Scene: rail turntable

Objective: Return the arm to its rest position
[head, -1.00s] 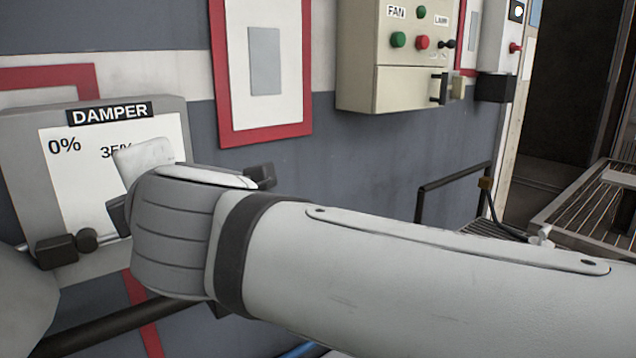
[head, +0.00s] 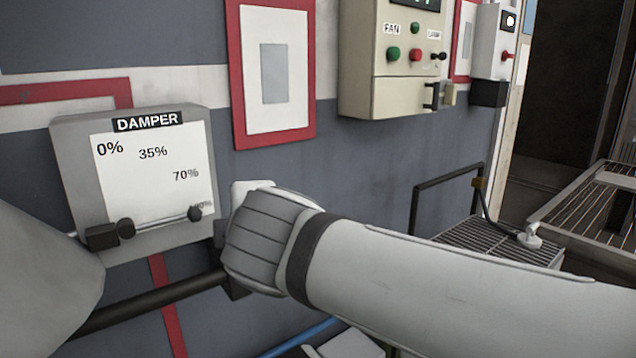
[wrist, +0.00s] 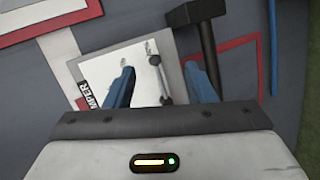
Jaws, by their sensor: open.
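My arm reaches across the head view from the right, its wrist low and right of the grey damper box (head: 80,130). The box's white dial face reads 0%, 35% and 70%, with a partly covered mark at lower right. The damper lever (head: 160,220) points right, its dark knob beside that lowest mark. In the wrist view the blue fingers of my gripper (wrist: 160,76) stand apart with nothing held. The dial and lever (wrist: 157,72) show beyond and between them. The fingers are hidden in the head view, and their distance from the lever is unclear.
A beige control box (head: 405,95) with a fan label and buttons hangs on the wall. A red-framed panel (head: 235,75) is left of it. A black pipe (head: 150,302) runs below the damper box. A railing (head: 415,205) and grated platform (head: 475,233) lie to the right.

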